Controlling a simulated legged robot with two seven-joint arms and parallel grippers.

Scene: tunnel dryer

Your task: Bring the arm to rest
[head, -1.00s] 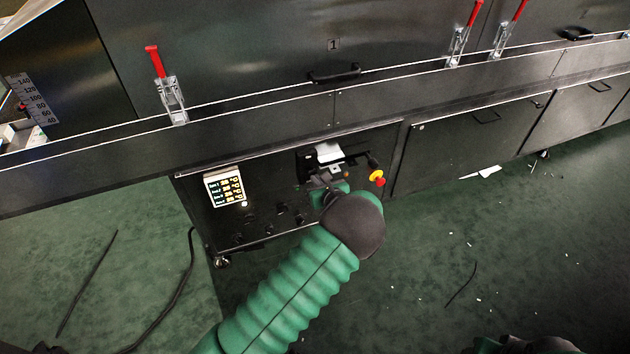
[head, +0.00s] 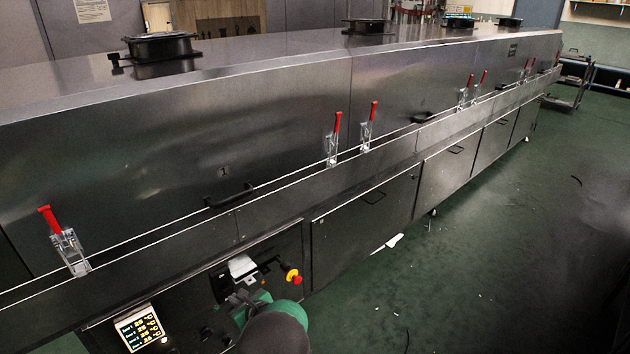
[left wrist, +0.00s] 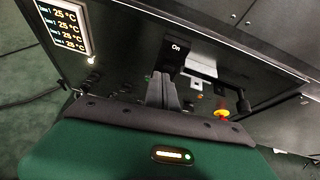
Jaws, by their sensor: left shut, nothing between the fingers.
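My left arm (head: 272,335) comes in at the bottom of the head view, green with a dark cover. My left gripper (head: 244,294) is in front of the dryer's control panel and mostly hidden behind the arm. In the left wrist view the gripper's grey fingers (left wrist: 163,88) are together and empty. They appear just below a black part marked "On" (left wrist: 176,52); I cannot tell whether they touch it. My right gripper is not in view.
The long steel tunnel dryer (head: 140,170) fills the near side, with red-handled clamps (head: 334,140) along its ledge. A yellow and red stop button (head: 291,275) sticks out beside the gripper. A lit temperature display (head: 140,328) is at left. Green floor (head: 470,250) is open at right.

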